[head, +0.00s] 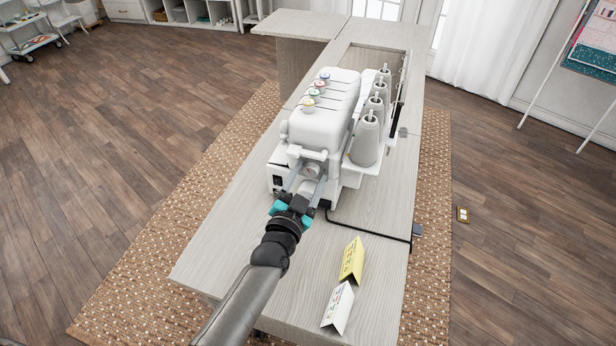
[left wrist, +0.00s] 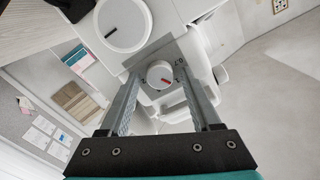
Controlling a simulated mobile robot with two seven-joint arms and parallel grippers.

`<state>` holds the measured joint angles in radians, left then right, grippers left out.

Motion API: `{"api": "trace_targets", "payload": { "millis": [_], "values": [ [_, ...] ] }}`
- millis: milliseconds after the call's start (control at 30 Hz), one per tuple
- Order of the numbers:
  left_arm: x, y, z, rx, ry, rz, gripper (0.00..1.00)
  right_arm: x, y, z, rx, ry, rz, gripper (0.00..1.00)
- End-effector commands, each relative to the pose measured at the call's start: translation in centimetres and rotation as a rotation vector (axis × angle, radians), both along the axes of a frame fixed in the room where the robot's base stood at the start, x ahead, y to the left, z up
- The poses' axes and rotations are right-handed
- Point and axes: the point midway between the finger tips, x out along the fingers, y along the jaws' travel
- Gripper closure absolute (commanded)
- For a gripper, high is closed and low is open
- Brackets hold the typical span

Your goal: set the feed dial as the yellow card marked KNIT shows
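The sewing machine (head: 321,124) stands on the cabinet top. My left gripper (head: 308,176) is at its near end, with its fingers pointing at it. In the left wrist view a small white dial (left wrist: 159,74) with a red mark sits between the fingertips (left wrist: 162,82). A gap shows on each side, so the fingers are open around it. The red mark points right and slightly down; small figures stand around the dial, hard to read. The yellow card (head: 351,260) stands folded on the near part of the top; its print is too small to read. My right gripper is not in view.
A folded white card (head: 338,308) stands nearer than the yellow one. Several thread cones (head: 366,138) stand along the machine's right side. A black cable (head: 370,234) crosses the top. A larger white knob (left wrist: 124,22) with a black mark is near the dial.

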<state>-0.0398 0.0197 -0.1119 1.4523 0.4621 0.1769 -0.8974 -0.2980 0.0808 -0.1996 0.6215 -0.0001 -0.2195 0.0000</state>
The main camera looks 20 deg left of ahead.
Motion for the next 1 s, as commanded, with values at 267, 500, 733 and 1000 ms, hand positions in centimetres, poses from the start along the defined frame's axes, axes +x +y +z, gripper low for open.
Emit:
{"api": "trace_targets", "payload": {
  "millis": [267, 500, 733, 1000],
  "values": [
    [-0.03, 0.00, 0.00, 0.000, 0.000, 0.000, 0.69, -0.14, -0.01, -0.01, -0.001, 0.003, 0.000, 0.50],
    [-0.03, 0.01, -0.01, 0.000, 0.000, 0.000, 0.96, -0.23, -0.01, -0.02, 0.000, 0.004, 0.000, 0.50],
    [-0.04, 0.00, -0.01, 0.000, 0.000, 0.000, 1.00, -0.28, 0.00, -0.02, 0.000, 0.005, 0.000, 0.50],
    [-0.03, 0.00, 0.02, -0.049, 0.002, -0.001, 1.00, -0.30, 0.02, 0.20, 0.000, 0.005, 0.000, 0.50]
  ]
}}
